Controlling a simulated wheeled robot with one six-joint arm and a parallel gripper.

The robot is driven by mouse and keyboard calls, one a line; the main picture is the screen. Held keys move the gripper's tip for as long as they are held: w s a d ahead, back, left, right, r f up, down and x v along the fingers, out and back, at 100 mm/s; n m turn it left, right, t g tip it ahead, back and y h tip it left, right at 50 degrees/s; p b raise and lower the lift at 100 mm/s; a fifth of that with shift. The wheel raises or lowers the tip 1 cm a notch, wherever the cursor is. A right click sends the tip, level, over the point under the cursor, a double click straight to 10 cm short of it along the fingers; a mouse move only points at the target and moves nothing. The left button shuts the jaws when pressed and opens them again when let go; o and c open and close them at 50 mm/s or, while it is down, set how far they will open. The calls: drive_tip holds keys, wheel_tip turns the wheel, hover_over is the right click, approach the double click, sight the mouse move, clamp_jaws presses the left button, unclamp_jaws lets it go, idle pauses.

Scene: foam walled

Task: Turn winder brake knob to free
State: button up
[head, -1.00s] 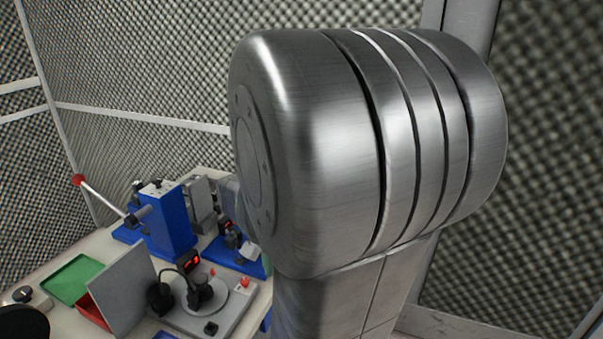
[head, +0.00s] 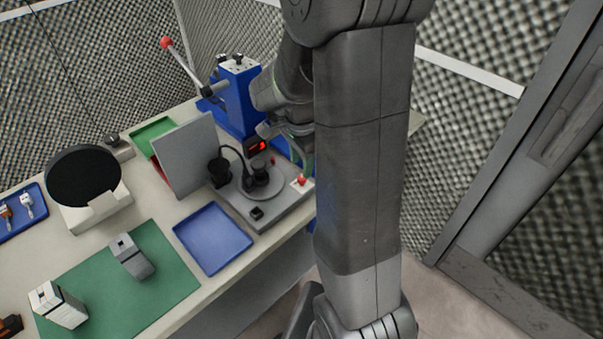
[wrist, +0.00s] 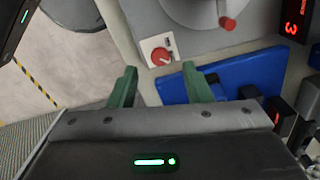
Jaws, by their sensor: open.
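The small red brake knob (head: 301,181) sits on a white plate at the right corner of the grey winder base (head: 281,208). In the wrist view the red knob (wrist: 160,56) on its white plate lies just beyond my fingertips, roughly centred between them. My gripper (wrist: 158,76) is open, its two green fingers apart with nothing between them. In the head view my gripper (head: 302,158) is near the knob, partly hidden by my arm. I cannot tell whether the fingers touch the knob, nor its setting.
The winder's round plate (wrist: 190,8) has a red handle (wrist: 228,22) close by. A blue lever press (head: 236,95) stands behind, and a grey upright panel (head: 186,155) and blue tray (head: 212,238) stand left.

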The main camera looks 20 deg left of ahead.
sight(301, 178)
drive_tip(key=shift+f, duration=2.55)
clamp_jaws()
